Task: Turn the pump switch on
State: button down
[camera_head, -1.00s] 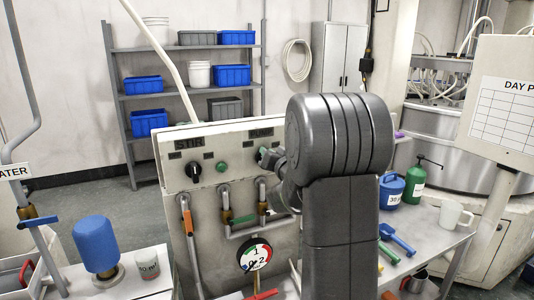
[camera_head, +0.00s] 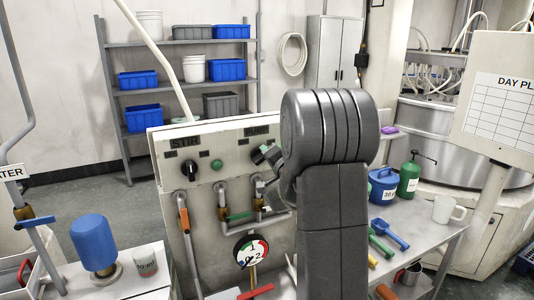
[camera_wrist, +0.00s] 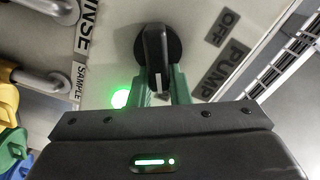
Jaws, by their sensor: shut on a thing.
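The pump switch (camera_wrist: 154,50) is a black rotary knob on the pale control panel (camera_head: 207,141), beside labels reading PUMP and OFF in the wrist view. My gripper (camera_wrist: 161,84) has its green fingers on both sides of the knob's bar and is shut on it. In the head view my gripper (camera_head: 266,156) is at the panel's upper right, and my arm hides part of that area. A green lamp (camera_wrist: 120,98) glows beside the knob in the wrist view.
The stir switch (camera_head: 190,172) is at the panel's left. Pipes with an orange-handled valve (camera_head: 185,219) and a pressure gauge (camera_head: 251,250) are below. A side table (camera_head: 413,237) with a blue can (camera_head: 383,186) and a green can (camera_head: 409,178) stands at the right.

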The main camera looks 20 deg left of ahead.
dwell(0.4)
jog(key=c, duration=1.4)
grip_release()
jog(key=shift+o, duration=0.2)
jog(key=shift+d, duration=0.1)
jog(key=b+v, duration=0.3)
jog(key=v, duration=1)
jog(key=shift+s+d, duration=0.25)
jog(key=shift+d, duration=0.05)
jog(key=shift+w+a, duration=0.1)
jog(key=p+x, duration=0.3)
jog(key=x, duration=1)
jog(key=shift+w+a, duration=0.2)
jog(key=shift+a, duration=0.1)
